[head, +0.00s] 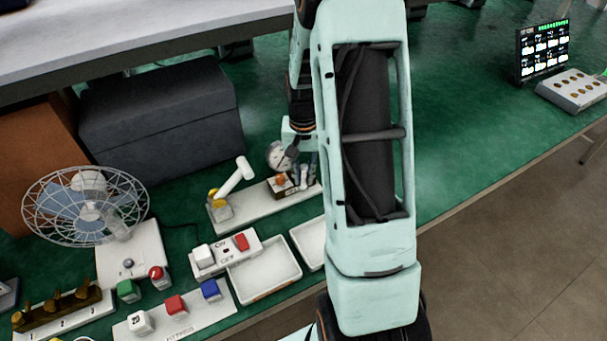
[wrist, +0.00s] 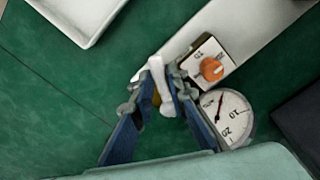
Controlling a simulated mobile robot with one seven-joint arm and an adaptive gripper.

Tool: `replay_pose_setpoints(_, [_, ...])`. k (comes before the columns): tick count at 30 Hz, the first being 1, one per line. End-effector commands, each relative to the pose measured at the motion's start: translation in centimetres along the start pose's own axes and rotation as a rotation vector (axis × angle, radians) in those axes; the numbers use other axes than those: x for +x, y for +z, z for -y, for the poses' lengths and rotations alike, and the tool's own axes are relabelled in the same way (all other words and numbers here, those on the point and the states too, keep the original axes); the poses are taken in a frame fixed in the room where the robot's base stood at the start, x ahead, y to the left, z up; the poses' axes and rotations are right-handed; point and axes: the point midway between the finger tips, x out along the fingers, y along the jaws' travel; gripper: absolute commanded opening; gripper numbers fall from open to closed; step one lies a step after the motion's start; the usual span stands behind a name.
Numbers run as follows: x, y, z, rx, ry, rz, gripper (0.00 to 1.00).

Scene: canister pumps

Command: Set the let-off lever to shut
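A small white lever (wrist: 157,74) with a yellowish part below it stands at one end of a white base board (wrist: 258,22). My gripper (wrist: 158,88) has its two blue fingers on either side of this lever. The fingertips are a short way apart, and I cannot tell whether they press on it. In the head view my gripper (head: 305,174) is at the right end of the board, partly behind my arm, and the small lever cannot be made out.
Beside the fingers are an orange knob (wrist: 211,68) on a white box and a round gauge (wrist: 236,112). A larger white handle (head: 237,174) stands at the board's left end. White trays (head: 265,295) lie in front; a grey box (head: 160,115) stands behind.

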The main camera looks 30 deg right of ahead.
Motion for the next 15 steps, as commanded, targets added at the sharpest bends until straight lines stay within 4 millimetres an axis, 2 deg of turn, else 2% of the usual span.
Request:
replay_pose_setpoints(1, [-0.02,-0.01,0.00,0.000,0.000,0.000,0.07])
replay_pose_setpoints(3, [-0.02,-0.01,0.00,0.000,0.000,0.000,0.00])
replay_pose_setpoints(15, [-0.04,-0.02,-0.01,-0.003,0.000,-0.001,0.00])
